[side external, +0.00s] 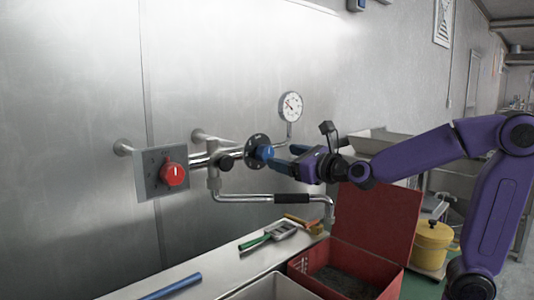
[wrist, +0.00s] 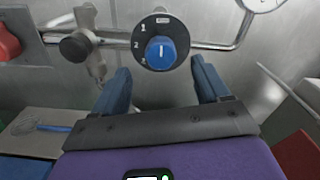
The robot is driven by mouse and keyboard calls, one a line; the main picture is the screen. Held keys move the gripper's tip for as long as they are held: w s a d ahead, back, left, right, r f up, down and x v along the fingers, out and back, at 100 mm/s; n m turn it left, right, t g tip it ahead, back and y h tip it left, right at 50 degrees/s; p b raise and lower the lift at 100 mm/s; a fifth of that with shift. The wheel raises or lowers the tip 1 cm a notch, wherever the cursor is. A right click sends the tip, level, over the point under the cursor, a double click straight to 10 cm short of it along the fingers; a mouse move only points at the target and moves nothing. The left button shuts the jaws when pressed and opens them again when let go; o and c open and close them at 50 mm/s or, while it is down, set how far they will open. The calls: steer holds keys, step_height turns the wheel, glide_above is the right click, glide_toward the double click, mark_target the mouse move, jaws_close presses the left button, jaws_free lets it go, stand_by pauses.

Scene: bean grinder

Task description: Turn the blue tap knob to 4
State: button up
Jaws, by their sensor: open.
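The blue tap knob (side external: 264,152) sits on a round black dial (side external: 252,148) on the wall pipe. In the wrist view the knob (wrist: 160,55) has a white line pointing roughly up, towards the dial's top. The numbers 1, 2 and 3 show down the left of the dial (wrist: 147,24); I cannot make out a 4. My gripper (wrist: 162,76) is open, one blue finger on each side below the knob, with clear gaps in this view. In the side view my gripper (side external: 283,157) is close to the knob; contact cannot be told.
A red knob (side external: 172,174) on a grey plate is left of the dial. A pressure gauge (side external: 291,106) is above right. A spout with a black sleeve (side external: 292,198) runs below. An open red box (side external: 372,261) and a green-handled tool (side external: 255,242) lie lower down.

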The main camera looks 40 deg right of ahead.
mark_target(268, 153)
steer(key=shift+w, duration=3.8)
steer(key=c, duration=0.9)
